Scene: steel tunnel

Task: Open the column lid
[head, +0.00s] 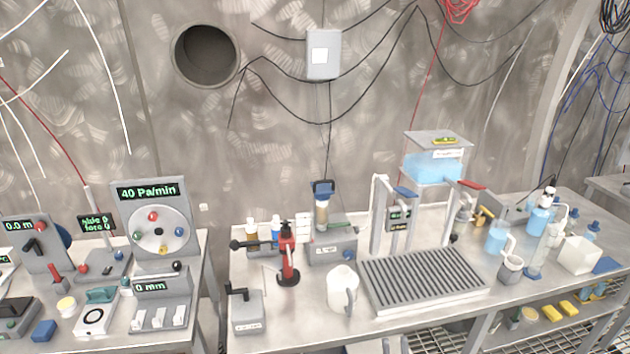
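The column (322,214) is a short clear upright tube with tan and pale layers, left of the middle in the head view. Its dark blue lid (322,187) sits at the top; the picture is too small to show any gap under it. The column stands over a grey box (333,252) with a blue knob. Two small pale tips at the bottom edge, below the bench front, seem to be my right gripper (395,346), far from the column. Its opening cannot be made out. My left gripper is not in view.
A white jug (341,288) and a ribbed grey rack (422,284) are in front and to the right. A blue-filled tank (433,168) stands on a frame. A control panel (155,215) is left.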

